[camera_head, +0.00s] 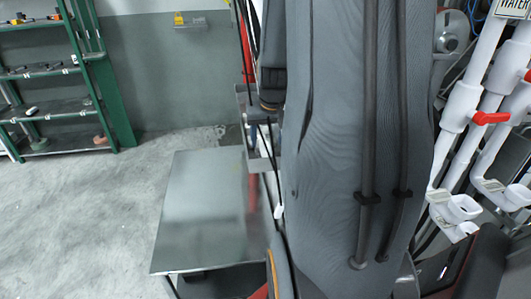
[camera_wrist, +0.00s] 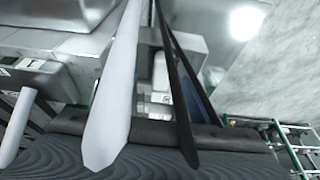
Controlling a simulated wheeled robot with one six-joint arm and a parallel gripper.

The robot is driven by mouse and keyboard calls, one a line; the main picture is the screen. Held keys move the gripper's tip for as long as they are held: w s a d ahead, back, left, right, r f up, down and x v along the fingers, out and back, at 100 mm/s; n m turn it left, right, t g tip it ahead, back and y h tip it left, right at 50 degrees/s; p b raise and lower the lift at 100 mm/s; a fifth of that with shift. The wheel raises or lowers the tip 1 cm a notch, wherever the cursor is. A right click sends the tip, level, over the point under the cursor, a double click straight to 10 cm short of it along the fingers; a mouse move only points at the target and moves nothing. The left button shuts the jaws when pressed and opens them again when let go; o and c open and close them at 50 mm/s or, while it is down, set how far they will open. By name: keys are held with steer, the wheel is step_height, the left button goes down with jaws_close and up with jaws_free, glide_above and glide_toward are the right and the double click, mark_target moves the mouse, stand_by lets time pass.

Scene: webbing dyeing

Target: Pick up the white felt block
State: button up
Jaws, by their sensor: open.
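My gripper (camera_wrist: 146,160) shows in the wrist view as two long tapered fingers, one pale and one dark. Their tips are well apart and nothing shows between them but background. My grey arm is behind the tips in that view. I cannot make out a white felt block in either view. In the head view my arm fills the middle and right and hides what is behind it; the gripper itself is not visible there.
A bare metal table (camera_head: 200,212) stands left of my arm. Green shelving (camera_head: 92,75) with small items stands at the back left. White pipes with a red valve handle (camera_head: 490,118) are close on the right. The grey floor (camera_head: 75,215) at left is clear.

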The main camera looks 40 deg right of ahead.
mark_target(266, 146)
steer(key=x, duration=0.1)
steer(key=p+x, duration=0.1)
steer(key=x, duration=0.1)
steer(key=shift+s+a+f, duration=0.1)
steer(key=shift+a+f, duration=0.15)
steer(key=shift+f, duration=0.05)
steer(key=shift+p+x, duration=0.3)
steer(key=shift+x, duration=0.55)
steer(key=shift+c, duration=0.2)
steer(key=c, duration=0.9)
steer(key=shift+r, duration=0.15)
